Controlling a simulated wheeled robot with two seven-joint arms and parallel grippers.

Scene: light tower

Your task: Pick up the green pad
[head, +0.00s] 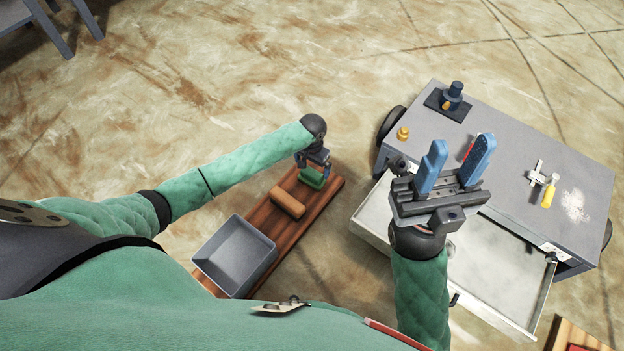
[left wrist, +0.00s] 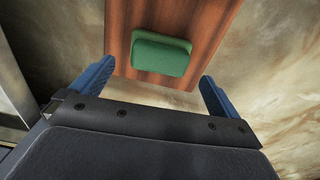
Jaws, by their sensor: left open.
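The green pad (head: 311,178) lies near the far end of a wooden board (head: 322,205), partly hidden by my left gripper in the head view. The left wrist view shows the whole pad (left wrist: 160,54) on the board, near the board's end. My left gripper (head: 314,162) is over the pad. Its blue fingers are spread apart and empty in the left wrist view (left wrist: 155,88), with the pad ahead of the gap and apart from both fingers. My right gripper (head: 456,165) is open and empty over the cart's drawer, fingers pointing up in the picture.
A brown block (head: 288,202) and a grey bin (head: 236,256) are on the same board, nearer my body. A grey cart (head: 510,150) stands at the right with its drawer (head: 497,275) pulled out. Small tools and a dark stand (head: 449,103) lie on its top.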

